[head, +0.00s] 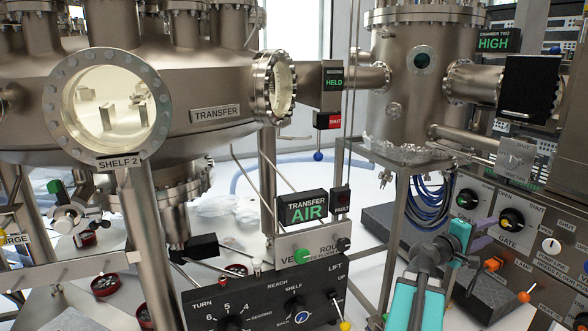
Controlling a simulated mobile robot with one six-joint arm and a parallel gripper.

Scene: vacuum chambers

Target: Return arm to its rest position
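My arm (412,300) rises from the bottom right of the head view, with teal links and dark grey joints. My gripper (490,232) is at its upper end, with a teal body and purple fingers pointing right. The fingers look apart, with a gap and nothing visible between them. They are close to the black gate knob (512,220) on the grey valve panel (480,190). I cannot tell whether they touch it. The rest position is not marked in view.
The transfer chamber (215,112) fills the upper left, with a shelf 2 window. A second chamber (425,95) stands behind my arm. A control box (265,295) with a sign reading "TRANSFER AIR" (303,207) above it is left of my arm. Blue cables (430,203) hang behind.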

